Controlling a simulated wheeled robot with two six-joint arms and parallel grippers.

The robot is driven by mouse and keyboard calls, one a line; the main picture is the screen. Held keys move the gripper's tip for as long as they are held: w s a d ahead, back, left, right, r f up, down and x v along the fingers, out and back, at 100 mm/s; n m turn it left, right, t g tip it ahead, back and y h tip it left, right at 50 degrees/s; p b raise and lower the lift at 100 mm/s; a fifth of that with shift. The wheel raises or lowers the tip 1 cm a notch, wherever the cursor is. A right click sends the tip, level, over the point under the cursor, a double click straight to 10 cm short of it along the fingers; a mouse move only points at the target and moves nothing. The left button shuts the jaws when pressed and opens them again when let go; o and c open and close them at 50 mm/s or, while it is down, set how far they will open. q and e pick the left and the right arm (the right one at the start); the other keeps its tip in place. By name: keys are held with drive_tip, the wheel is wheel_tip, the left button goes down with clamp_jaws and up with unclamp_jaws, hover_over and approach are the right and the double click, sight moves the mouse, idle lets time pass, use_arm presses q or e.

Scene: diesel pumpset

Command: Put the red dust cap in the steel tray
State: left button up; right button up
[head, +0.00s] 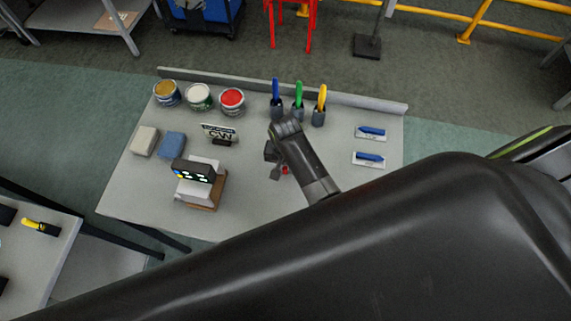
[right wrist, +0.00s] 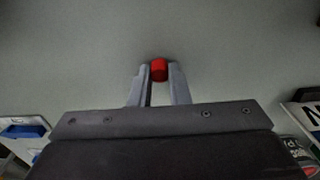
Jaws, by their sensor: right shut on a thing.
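The red dust cap (right wrist: 159,70) is between the two fingertips of my right gripper (right wrist: 160,77) in the right wrist view. The gripper is shut on it. I cannot tell how high the cap is above the table. I cannot make out a steel tray in either view. My left gripper is not in view.
Three paint cans (head: 199,96) stand at the back left of the table. Blue, green and yellow handled tools (head: 299,93) stand in holders at the back. A box-like device (head: 199,182) is left of the gripper. Two blue-handled items (head: 369,158) lie at right.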

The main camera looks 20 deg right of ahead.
drive_tip(key=shift+f, duration=0.15)
drive_tip(key=o, duration=0.8)
